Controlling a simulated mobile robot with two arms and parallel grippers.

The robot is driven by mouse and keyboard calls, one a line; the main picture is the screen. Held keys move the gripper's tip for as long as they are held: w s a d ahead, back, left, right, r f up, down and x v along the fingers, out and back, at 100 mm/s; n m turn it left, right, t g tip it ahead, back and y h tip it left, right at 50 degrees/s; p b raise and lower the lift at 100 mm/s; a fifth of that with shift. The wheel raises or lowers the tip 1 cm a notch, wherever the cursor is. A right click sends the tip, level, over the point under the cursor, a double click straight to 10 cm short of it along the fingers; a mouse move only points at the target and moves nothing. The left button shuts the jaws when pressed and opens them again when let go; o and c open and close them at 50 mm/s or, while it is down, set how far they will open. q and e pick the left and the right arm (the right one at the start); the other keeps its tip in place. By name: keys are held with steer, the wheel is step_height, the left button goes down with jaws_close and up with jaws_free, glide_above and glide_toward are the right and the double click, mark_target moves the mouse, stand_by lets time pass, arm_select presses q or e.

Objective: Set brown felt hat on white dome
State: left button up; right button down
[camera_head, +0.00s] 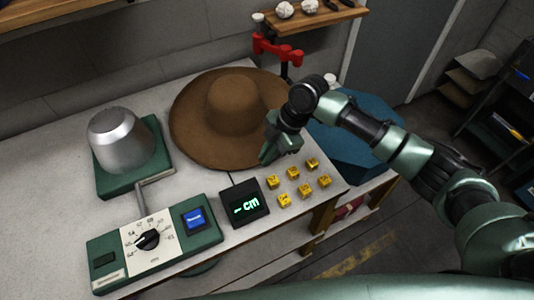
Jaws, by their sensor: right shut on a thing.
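The brown felt hat (232,106) lies brim down on the white table, right of the dome. Its crown points up. My right gripper (266,154) is at the hat's right front brim and is shut on it; the fingertips and the pinched edge are partly hidden by the gripper body. The dome (127,140), which looks silvery grey here, stands on a green base (162,170) at the left, apart from the hat. Its top is bare. My left gripper is not in view.
A green control panel (128,245) with a dial and blue button stands in front of the dome. Right of it are a small display (244,202) and several yellow blocks (306,184). A red stand (277,50) is behind the hat. A blue object (350,150) lies beyond my right arm.

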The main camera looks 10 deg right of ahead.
steer(key=shift+f, duration=0.3)
steer(key=c, duration=1.4)
jaws_free()
steer(key=shift+c, duration=0.2)
